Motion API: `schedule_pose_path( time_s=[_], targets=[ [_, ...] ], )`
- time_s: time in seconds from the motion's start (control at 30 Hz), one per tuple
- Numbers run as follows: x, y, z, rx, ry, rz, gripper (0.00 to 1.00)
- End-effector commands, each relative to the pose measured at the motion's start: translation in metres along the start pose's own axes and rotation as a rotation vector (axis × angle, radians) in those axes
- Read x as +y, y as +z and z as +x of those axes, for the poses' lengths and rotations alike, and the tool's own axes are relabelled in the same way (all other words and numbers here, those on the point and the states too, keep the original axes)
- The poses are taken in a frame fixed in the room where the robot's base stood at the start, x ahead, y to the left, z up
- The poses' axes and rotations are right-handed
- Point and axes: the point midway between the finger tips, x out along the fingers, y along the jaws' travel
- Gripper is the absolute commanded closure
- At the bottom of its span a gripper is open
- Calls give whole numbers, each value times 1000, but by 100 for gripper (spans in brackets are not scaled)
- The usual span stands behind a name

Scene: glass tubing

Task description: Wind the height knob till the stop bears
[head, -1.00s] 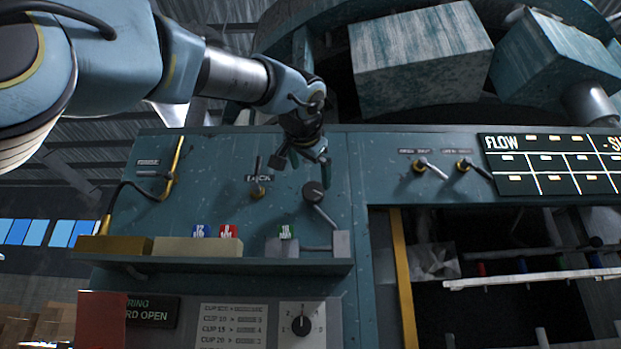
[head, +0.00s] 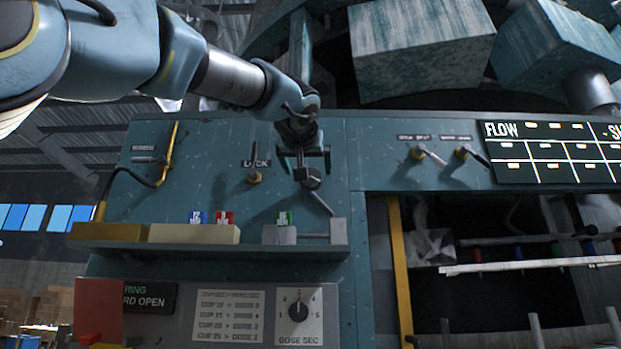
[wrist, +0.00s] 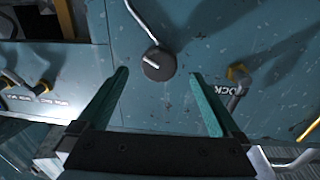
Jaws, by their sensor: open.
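A round dark knob (head: 310,179) with a pale mark stands on the teal panel, right of the LOCK lever; I take it as the height knob, though I see no label. A bent metal rod (head: 320,203) runs from it down to a grey block (head: 337,231) at the shelf's right end. Whether any stop bears there I cannot tell. My gripper (head: 304,160) is open in front of the panel, just above the knob in the head view. In the wrist view the knob (wrist: 158,66) shows between and slightly beyond the two teal fingertips, with clear gaps both sides.
The LOCK lever (head: 254,177) stands close left of my gripper. A shelf (head: 215,249) below holds blue, red and green tags on blocks. A dose dial (head: 298,306) sits lower down. Two small levers (head: 421,154) are to the right, above an open bay.

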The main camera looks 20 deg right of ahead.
Motion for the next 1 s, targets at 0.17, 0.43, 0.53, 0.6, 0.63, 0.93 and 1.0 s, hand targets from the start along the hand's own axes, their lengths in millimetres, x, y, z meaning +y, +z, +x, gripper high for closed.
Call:
schedule_pose_path(
  time_s=[0.17,0.43,0.53,0.6,0.63,0.93,1.0],
  targets=[
    [-1,-4,36,-4,-2,1,0],
    [0,-2,72,-2,-1,2,0],
    [0,-2,77,0,-1,2,0],
    [0,-1,79,0,-1,1,0],
    [0,-1,79,0,-1,1,0],
    [0,0,79,0,-1,2,10],
    [0,0,79,0,-1,2,18]
  ],
)
